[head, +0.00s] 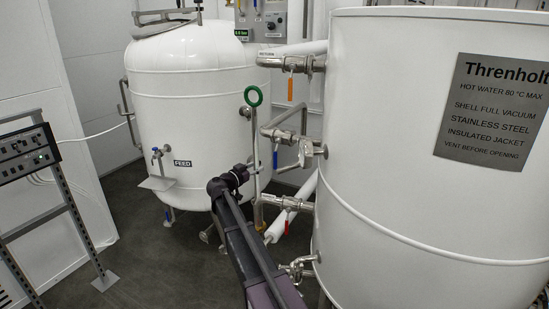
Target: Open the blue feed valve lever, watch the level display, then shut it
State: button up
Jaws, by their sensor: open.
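A small valve with a blue lever (154,151) sits on the left white tank, beside the FEED label (182,163). A second blue lever (275,159) hangs down from the pipework between the two tanks. I cannot tell from this view whether either valve is open. My gripper (254,169) is at the end of my dark arm, in front of the left tank's right side. Its fingers are small and partly hidden; it appears empty, left of the hanging blue lever. A small green display (241,33) is lit on the back panel; its text is hard to read.
A large white tank (400,170) fills the right side. An orange lever (290,89), a red lever (286,227) and a green ring (253,96) are on the pipework near my arm. A control box (25,153) stands on a frame at left.

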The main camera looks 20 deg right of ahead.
aim_at(275, 156)
jog(key=x, duration=1.2)
jog(key=shift+d, duration=0.25)
grip_shut()
